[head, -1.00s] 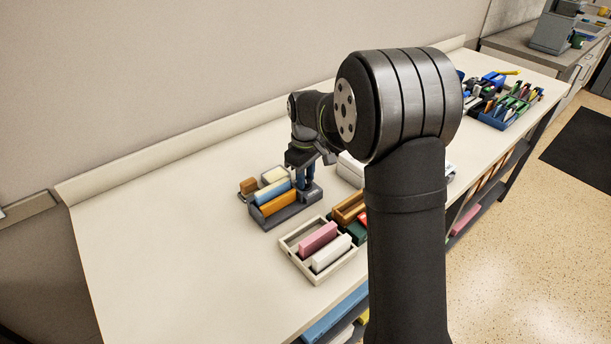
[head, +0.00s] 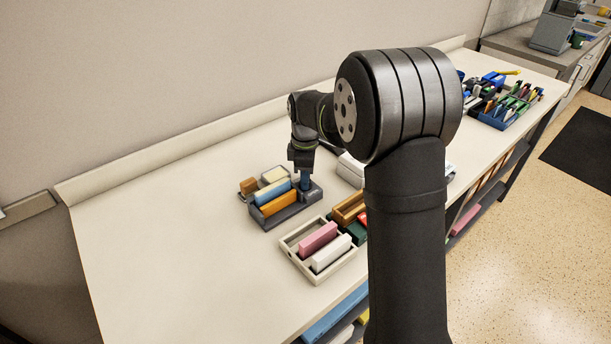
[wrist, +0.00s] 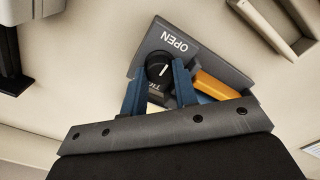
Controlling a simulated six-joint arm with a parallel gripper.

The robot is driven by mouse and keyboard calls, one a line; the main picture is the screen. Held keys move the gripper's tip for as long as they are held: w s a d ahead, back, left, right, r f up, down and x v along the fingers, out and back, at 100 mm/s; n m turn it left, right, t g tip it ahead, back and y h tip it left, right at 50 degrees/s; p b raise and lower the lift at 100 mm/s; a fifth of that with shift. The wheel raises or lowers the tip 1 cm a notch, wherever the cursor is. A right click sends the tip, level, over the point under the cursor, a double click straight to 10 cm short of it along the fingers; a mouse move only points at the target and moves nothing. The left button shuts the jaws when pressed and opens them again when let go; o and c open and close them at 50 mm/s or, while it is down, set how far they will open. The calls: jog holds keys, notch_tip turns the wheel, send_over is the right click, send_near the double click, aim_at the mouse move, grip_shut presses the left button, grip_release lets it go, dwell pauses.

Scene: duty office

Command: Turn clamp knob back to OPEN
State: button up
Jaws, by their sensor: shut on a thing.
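The clamp knob (wrist: 160,67) is round and black with a white pointer line, seen in the wrist view on a grey clamp fixture (wrist: 208,61). The word OPEN is printed on the fixture on one side of the knob, and a partly hidden label is on the other. The pointer line slants between these labels. My gripper (wrist: 157,72) has its blue fingers on both sides of the knob, shut on it. In the head view my gripper (head: 305,182) points down at the right end of the grey fixture (head: 285,213); the knob is hidden there.
The fixture holds a blue block (head: 272,192) and an orange block (head: 279,204). A cream tray (head: 335,272) with pink and white blocks stands in front. The table's left part is clear.

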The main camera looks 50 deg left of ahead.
dwell(0.3)
jog(key=o, duration=1)
notch_tip(320, 180, up, 8)
jog(key=shift+r, duration=0.1)
